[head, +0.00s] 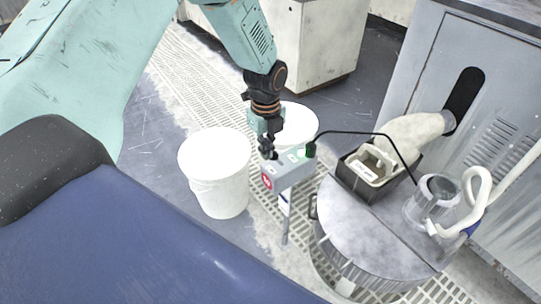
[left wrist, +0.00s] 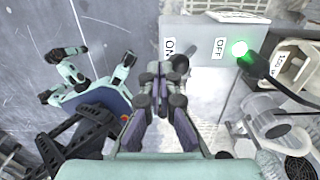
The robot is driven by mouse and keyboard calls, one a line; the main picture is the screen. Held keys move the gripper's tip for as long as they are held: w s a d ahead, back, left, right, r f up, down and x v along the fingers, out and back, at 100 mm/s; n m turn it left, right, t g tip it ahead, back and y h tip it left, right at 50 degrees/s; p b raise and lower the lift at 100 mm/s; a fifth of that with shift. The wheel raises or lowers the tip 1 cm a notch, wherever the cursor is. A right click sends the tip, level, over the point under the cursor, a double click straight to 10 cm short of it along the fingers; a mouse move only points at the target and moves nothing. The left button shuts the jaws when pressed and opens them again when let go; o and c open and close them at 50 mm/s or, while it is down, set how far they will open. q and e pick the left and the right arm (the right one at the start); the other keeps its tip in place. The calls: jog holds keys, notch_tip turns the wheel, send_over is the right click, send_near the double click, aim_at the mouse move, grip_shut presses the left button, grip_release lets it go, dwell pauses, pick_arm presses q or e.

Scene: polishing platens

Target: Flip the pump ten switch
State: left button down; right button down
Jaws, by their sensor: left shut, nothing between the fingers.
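A grey switch box (head: 290,171) stands on a thin post, with a red round mark on its front and a green lamp on top. In the left wrist view the box (left wrist: 200,32) shows ON and OFF labels and a lit green lamp (left wrist: 239,48) beside OFF. A small dark part (left wrist: 179,63) between the labels, perhaps the switch, is partly hidden by my fingers. My left gripper (head: 268,153) is shut and empty, with its tips at the box's top left end; contact is unclear. It also shows in the left wrist view (left wrist: 160,84).
Two white buckets (head: 216,172) stand left of and behind the box. A round grey drum (head: 365,232) stands at right, with a dark open bin (head: 349,178) and a clear jar (head: 433,199) on top. A black cable arcs from the lamp. A grey cabinet (head: 440,75) stands behind.

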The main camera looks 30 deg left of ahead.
pick_arm(q)
jog(key=shift+f+b, duration=0.5)
jog(key=shift+f, duration=0.4)
dwell(0.5)
jog(key=shift+r+p, duration=0.8)
jog(key=shift+p, duration=0.05)
notch_tip(320, 180, up, 6)
jog(key=p, duration=0.5)
jog(key=shift+f, duration=0.25)
jog(key=shift+f, duration=0.1)
